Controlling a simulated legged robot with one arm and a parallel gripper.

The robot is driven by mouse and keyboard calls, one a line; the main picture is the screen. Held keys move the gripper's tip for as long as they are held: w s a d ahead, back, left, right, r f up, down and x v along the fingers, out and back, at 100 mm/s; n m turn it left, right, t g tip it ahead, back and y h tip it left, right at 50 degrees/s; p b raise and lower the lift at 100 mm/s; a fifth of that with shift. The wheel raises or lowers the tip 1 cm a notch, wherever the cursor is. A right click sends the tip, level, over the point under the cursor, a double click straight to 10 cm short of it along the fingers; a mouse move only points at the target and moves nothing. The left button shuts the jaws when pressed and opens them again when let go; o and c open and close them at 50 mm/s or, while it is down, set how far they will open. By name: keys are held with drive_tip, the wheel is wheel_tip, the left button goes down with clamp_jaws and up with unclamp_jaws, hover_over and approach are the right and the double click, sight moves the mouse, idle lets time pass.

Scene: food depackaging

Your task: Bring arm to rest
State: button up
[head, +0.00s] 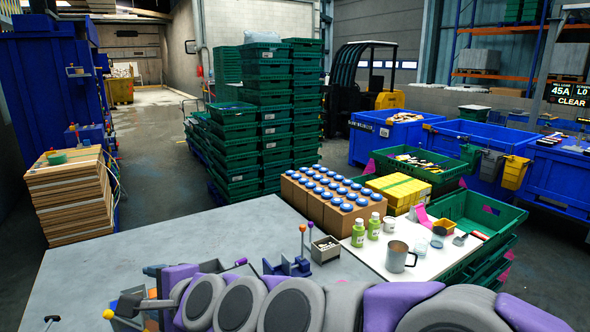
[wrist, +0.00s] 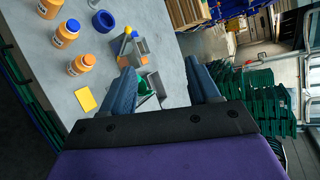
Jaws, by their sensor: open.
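My gripper (wrist: 159,66) shows in the wrist view with its two dark blue fingers spread wide apart. No object is clamped between them. Beyond the left finger, a grey holder (wrist: 139,50) with yellow and blue tools stands on the grey table (wrist: 180,30). A small grey box (wrist: 158,86) with something green by it shows between the fingers, apart from them as far as I can tell. In the head view my purple and grey arm lies across the bottom, over the near part of the table (head: 130,262).
In the wrist view orange bottles (wrist: 82,64), a yellow card (wrist: 85,99) and a blue ring (wrist: 103,21) are on the table. In the head view, blue-capped jars (head: 335,190), green bottles (head: 358,233) and a metal mug (head: 398,257) stand at right. The table's left-middle is clear.

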drive_tip(key=s+d+f+n+g+h, duration=0.3)
drive_tip(key=s+d+f, duration=0.2)
drive_tip(key=s+d, duration=0.3)
drive_tip(key=s+d+f+n+g+h, duration=0.3)
drive_tip(key=s+d+f, duration=0.3)
drive_tip(key=d, duration=1.1)
drive_tip(key=s+d+f+n+g+h, duration=0.3)
drive_tip(key=s+d+f+n+h, duration=0.2)
drive_tip(key=s+d, duration=0.6)
drive_tip(key=shift+d+f, duration=0.3)
drive_tip(key=shift+d, duration=0.5)
